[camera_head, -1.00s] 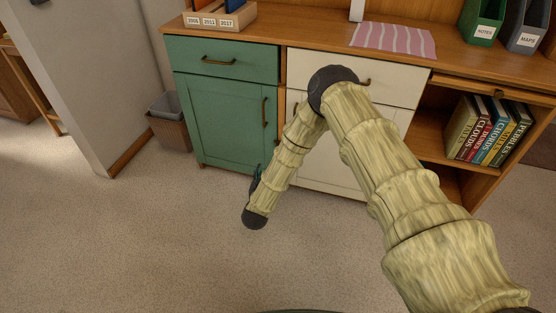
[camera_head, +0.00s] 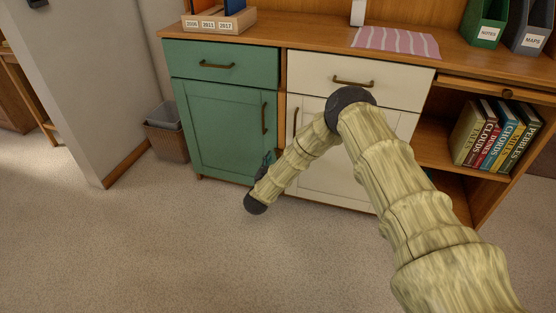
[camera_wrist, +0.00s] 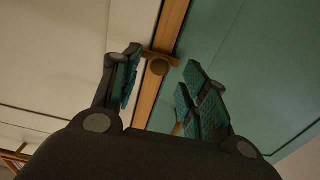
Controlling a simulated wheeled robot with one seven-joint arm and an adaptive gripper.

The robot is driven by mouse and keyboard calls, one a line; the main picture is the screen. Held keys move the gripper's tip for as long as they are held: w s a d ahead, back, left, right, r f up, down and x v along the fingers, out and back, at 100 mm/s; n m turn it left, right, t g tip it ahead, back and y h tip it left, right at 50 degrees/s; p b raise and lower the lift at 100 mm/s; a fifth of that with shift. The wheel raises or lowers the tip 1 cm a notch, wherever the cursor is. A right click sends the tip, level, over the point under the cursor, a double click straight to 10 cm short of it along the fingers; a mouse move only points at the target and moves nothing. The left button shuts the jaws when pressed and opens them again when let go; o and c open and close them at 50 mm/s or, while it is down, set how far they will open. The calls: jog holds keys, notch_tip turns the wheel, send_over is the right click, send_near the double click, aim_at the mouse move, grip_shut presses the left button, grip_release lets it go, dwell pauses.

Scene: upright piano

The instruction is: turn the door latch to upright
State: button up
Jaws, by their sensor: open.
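The door latch (camera_wrist: 158,66) is a small brown bar with a round middle. In the wrist view it lies across the wooden strip between the cream door (camera_wrist: 65,60) and the green door (camera_wrist: 245,60). My gripper (camera_wrist: 160,77) is open and empty, with one teal-padded finger on each side of the latch's line of sight. Contact with the latch cannot be told. In the head view my gripper (camera_head: 266,162) shows only as a small dark piece near the lower edge of the green door (camera_head: 225,130); the latch cannot be made out there.
Handles stand out on the green drawer (camera_head: 190,62) and the cream drawer (camera_head: 390,82). A waste bin (camera_head: 168,135) stands left of the cabinet. The carpet (camera_head: 150,250) in front is clear.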

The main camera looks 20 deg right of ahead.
jog(key=shift+b+x, duration=0.35)
jog(key=shift+x, duration=1.1)
grip_shut()
